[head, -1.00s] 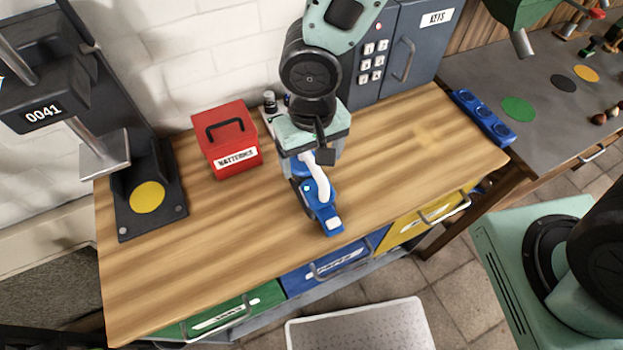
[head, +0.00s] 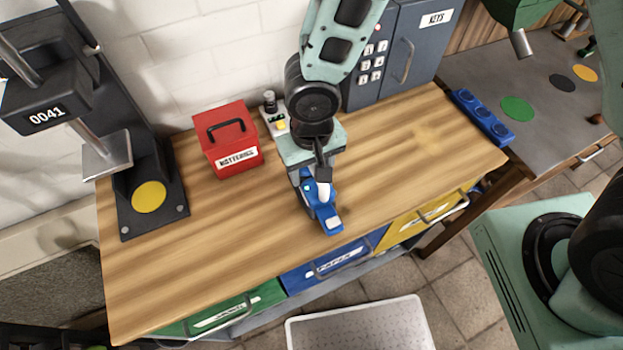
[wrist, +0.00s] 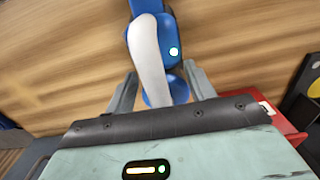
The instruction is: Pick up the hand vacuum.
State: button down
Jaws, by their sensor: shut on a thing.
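The hand vacuum (head: 328,212) is blue with a white handle and lies on the wooden workbench (head: 240,230), near the front edge. My gripper (head: 308,180) is above its rear part, pointing down, and hides much of the handle. In the wrist view, the white handle (wrist: 149,60) and blue body of the vacuum run between the two grey fingers of my gripper (wrist: 162,88). The fingers are shut on the vacuum. Their exact contact points are partly hidden. I cannot see a clear gap between the vacuum and the bench.
A red batteries box (head: 228,141) stands left of my gripper. A small charger-like item (head: 274,122) is behind it, and a grey keys cabinet (head: 400,55) stands at the back. A black press (head: 150,165) stands at the left.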

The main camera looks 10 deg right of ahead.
jog(key=shift+r, duration=0.1)
notch_tip(320, 180, up, 10)
jog(key=c, duration=1.1)
grip_release()
jog(key=c, duration=0.4)
jog(key=shift+w, duration=0.1)
